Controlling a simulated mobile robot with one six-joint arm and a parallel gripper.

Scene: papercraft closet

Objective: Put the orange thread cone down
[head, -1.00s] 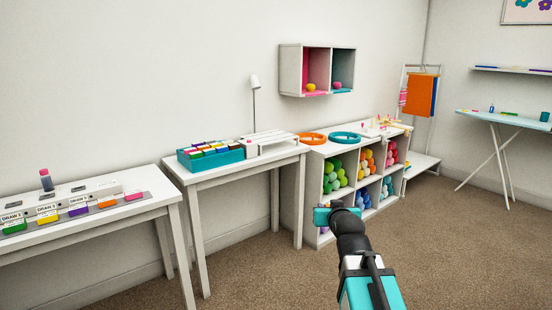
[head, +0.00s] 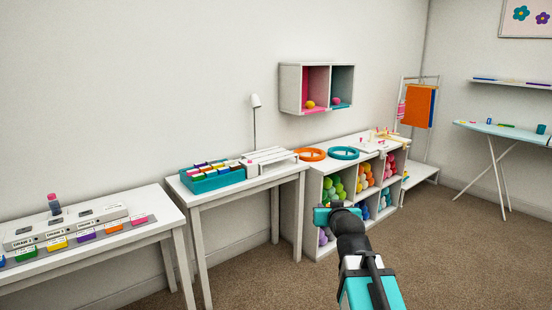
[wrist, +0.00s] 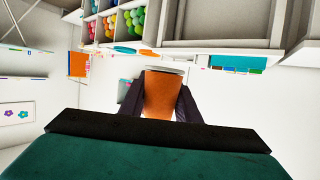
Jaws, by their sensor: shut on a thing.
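The orange thread cone (wrist: 160,95) is in the wrist view, clasped between the two dark fingers of my gripper (wrist: 160,104). Its pale end faces away from the wrist, and nothing is seen touching it except the fingers. In the head view my gripper (head: 338,217) is in front of the cubby shelf, over the floor side. It appears as a teal block on the black wrist, and the cone is hidden there.
A cubby shelf (head: 311,200) of coloured balls carries an orange ring (head: 312,154) and a teal ring (head: 344,153). A table (head: 262,177) holds a teal box (head: 213,181) of coloured pieces. Another table (head: 152,232) holds drawer-labelled trays. An ironing board (head: 500,131) stands right. Carpet in front is open.

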